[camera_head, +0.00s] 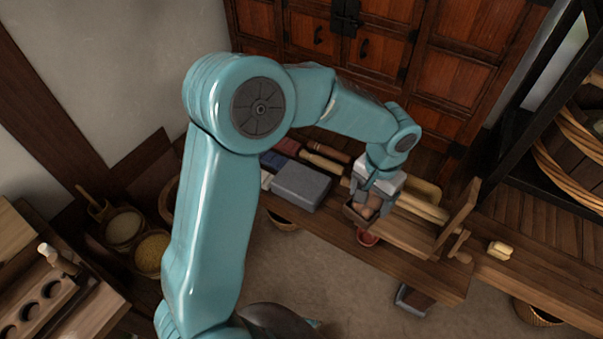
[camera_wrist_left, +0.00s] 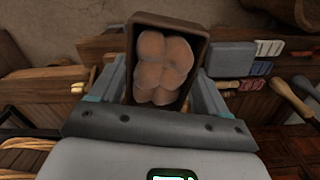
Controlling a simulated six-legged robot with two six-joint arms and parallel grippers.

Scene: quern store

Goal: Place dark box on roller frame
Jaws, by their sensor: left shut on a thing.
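My left gripper (camera_head: 371,204) is shut on the dark box (camera_head: 356,215), a small open box holding several rounded brown lumps. In the left wrist view the dark box (camera_wrist_left: 196,33) sits upright between the two fingers of my left gripper (camera_wrist_left: 160,85). The roller frame (camera_head: 455,220), wooden with pale rollers and an upright end board, stands on the bench just right of the box in the head view. The box overlaps its left end; whether they touch I cannot tell. My right gripper is not in view.
A grey block (camera_head: 300,186) lies on the bench left of the gripper, with dark red and blue pieces and wooden rods behind it. A yellow piece (camera_head: 499,250) lies right of the frame. A wooden cabinet (camera_head: 350,45) stands behind.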

